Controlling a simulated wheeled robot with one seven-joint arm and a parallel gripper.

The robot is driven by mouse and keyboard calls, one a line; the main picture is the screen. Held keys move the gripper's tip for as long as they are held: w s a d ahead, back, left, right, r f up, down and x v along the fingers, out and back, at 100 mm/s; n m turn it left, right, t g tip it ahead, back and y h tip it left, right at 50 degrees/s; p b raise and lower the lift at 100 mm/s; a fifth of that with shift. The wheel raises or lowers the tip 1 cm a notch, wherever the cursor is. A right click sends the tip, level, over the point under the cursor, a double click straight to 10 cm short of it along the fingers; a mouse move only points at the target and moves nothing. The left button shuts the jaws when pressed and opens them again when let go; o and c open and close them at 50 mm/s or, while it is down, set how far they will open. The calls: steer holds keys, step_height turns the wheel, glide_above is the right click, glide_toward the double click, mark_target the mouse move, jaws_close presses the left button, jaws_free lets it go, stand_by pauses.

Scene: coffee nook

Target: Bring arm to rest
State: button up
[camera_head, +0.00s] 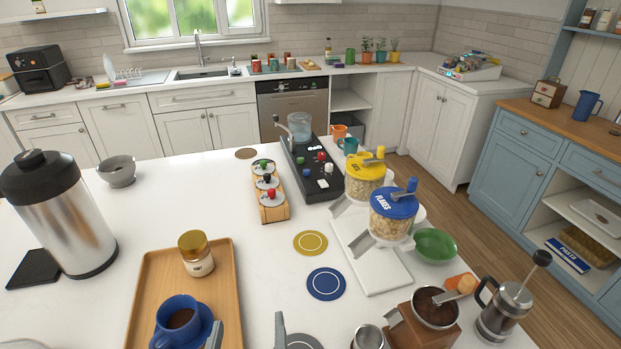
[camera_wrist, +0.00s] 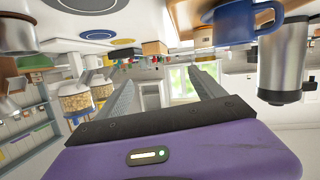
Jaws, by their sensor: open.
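My gripper (camera_head: 248,328) shows at the bottom edge of the head view, its two grey fingers apart. It is over the near part of the white counter (camera_head: 240,285), just right of the wooden tray (camera_head: 146,285). In the wrist view my gripper (camera_wrist: 163,82) has its fingers spread with nothing between them. That view is upside down, with the counter along the top. The rest of my arm is out of the head view.
A blue cup (camera_head: 178,318) and a honey jar (camera_head: 197,262) stand on the tray. A steel flask (camera_head: 65,215) is at left. A grinder (camera_head: 425,325), french press (camera_head: 505,312) and dispensers (camera_head: 392,220) are at right. Bare counter lies beyond the tray.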

steer(key=s+d+f+n+y, duration=0.2)
steer(key=y, duration=0.1)
steer(key=s+d+f+n+y, duration=0.1)
steer(key=s+n+y, duration=0.1)
steer(key=shift+n+y, duration=0.4)
steer(key=shift+y, duration=0.1)
steer(key=s+d, duration=0.2)
steer(key=d, duration=0.1)
steer(key=s+d, duration=0.1)
steer(key=shift+s+d+f, duration=0.2)
steer(key=shift+d+f, duration=0.1)
steer(key=s+d+m+h, duration=0.7)
steer(key=s+d, duration=1.1)
steer(key=d, duration=0.4)
steer(key=shift+s+f+h, duration=0.3)
steer(key=shift+s+f, duration=0.05)
steer(key=shift+f, duration=0.05)
